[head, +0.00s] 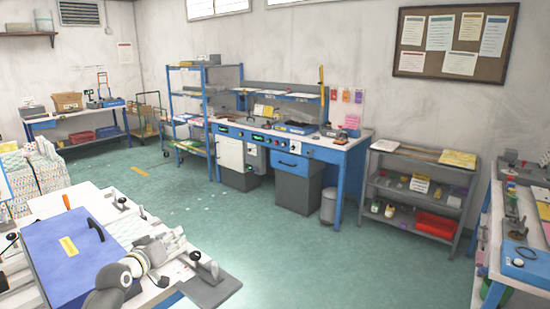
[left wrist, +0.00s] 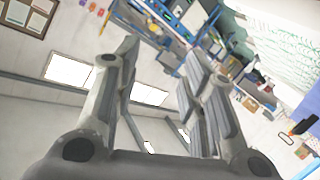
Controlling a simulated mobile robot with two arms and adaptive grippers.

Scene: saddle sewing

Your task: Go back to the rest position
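My left gripper (head: 205,270) is low in the head view, beside the right part of the near white worktable. In the left wrist view my left gripper (left wrist: 165,75) has its two grey fingers spread apart, with nothing between them but the room behind. It appears to be empty. My right gripper is in neither view.
The near worktable (head: 95,200) carries a blue box (head: 65,255) with a black handle, close to my left arm, and several clamps. A blue workbench (head: 345,150), a grey shelf (head: 420,170) and a right-hand bench (head: 495,225) stand beyond. Green floor (head: 310,260) between is clear.

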